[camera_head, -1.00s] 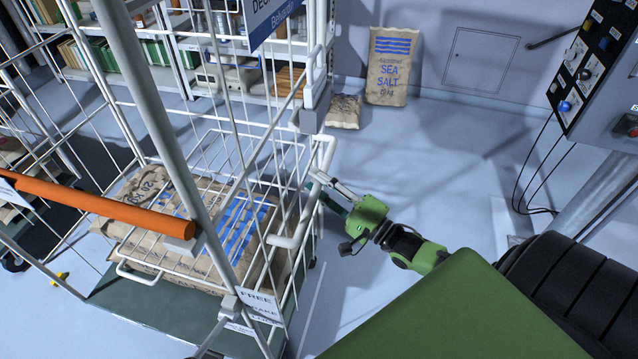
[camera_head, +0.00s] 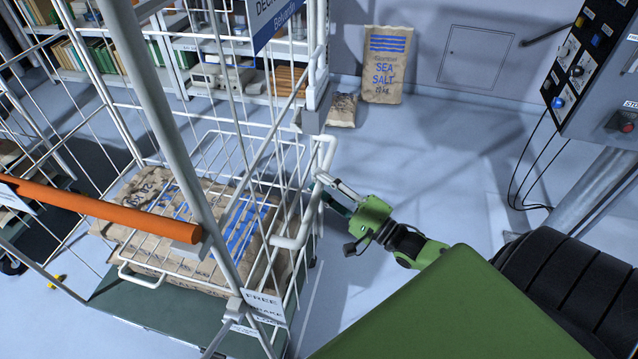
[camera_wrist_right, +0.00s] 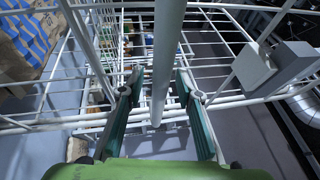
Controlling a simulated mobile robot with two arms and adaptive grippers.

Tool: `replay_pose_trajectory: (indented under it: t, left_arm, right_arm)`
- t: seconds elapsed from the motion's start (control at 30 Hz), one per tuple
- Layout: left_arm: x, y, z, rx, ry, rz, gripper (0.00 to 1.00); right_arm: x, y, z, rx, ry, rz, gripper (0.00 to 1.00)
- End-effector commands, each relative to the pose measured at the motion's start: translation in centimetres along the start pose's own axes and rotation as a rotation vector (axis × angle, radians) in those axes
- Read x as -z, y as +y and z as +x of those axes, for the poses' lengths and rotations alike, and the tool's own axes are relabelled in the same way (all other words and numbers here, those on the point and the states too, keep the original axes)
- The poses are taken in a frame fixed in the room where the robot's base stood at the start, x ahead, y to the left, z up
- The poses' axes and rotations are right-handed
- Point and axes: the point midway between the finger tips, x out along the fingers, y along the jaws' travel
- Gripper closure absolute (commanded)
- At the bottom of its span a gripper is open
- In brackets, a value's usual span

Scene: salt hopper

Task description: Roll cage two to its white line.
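The white wire cage (camera_head: 285,241) stands at the left of the head view, with an orange bar (camera_head: 100,212) across it and paper sacks (camera_head: 190,215) inside. Which cage number it bears cannot be read. A thin pale line (camera_head: 307,300) shows on the floor just right of the cage base. My right gripper (camera_head: 335,190) is at the cage's right side, by its bent white tube. In the right wrist view, its two green fingers (camera_wrist_right: 158,105) are apart, one on each side of a white upright tube (camera_wrist_right: 167,50), with visible gaps. My left gripper is out of view.
Salt sacks (camera_head: 387,65) lean on the back wall. A control box (camera_head: 600,75) on a post with hanging cables stands at the right. Shelves (camera_head: 150,75) stand behind the cage. The floor (camera_head: 430,150) between the cage and the control box is clear.

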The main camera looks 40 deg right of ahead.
Motion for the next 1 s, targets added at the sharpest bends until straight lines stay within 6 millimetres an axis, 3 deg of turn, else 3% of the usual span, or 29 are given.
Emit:
replay_pose_trajectory:
  t: [0.23, 0.37, 0.8, 1.0]
  left_arm:
    - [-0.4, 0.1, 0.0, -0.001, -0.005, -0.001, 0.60]
    - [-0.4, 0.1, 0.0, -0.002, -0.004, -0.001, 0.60]
    - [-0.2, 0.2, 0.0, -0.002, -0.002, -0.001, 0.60]
    - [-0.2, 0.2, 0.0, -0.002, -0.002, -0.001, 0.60]
  right_arm:
    - [-0.1, -0.1, 0.0, 0.002, -0.001, 0.000, 0.68]
    - [-0.1, 0.0, -0.9, 0.000, -0.002, 0.000, 0.68]
    - [0.0, 0.0, -9.5, -0.002, 0.001, 0.001, 0.68]
    - [0.1, 0.0, -11.7, 0.000, 0.001, 0.000, 0.68]
